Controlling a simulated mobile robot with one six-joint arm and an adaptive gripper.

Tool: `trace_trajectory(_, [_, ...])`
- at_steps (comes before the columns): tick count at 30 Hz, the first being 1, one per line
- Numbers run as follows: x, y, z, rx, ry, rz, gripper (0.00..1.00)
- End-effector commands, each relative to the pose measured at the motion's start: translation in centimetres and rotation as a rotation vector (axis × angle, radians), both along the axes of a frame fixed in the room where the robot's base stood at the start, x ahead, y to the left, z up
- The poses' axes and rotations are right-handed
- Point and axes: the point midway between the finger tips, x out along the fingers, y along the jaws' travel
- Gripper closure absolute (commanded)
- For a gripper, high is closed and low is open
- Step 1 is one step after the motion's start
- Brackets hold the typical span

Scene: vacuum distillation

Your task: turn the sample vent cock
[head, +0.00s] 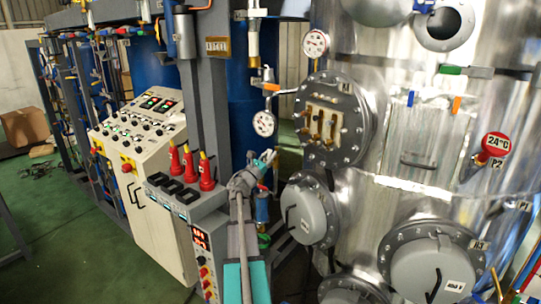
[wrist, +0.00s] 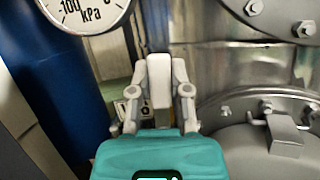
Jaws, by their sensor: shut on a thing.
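My gripper (head: 268,158) is in the middle of the head view, just below a pressure gauge and left of the steel vessel. In the wrist view my gripper (wrist: 160,95) has its two grey fingers on either side of a pale, upright block (wrist: 159,75). It is shut on this piece, which appears to be the handle of the sample vent cock. The cock's body is hidden behind the gripper, and I cannot tell how far the handle is turned.
The gauge (head: 264,123) is close above my gripper; it also shows in the wrist view (wrist: 88,8). The steel vessel (head: 365,205) with round bolted covers stands close on the right. A control panel (head: 140,140) and red-handled switches (head: 190,165) are on the left.

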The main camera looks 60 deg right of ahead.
Motion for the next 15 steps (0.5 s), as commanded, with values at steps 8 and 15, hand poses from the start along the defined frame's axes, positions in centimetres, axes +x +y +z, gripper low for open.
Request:
trace_trajectory(8, [-0.8,-0.3,-0.1,0.002,0.002,-0.008,1.0])
trace_trajectory(15, [-1.4,-0.6,-0.1,0.002,0.0,-0.016,0.52])
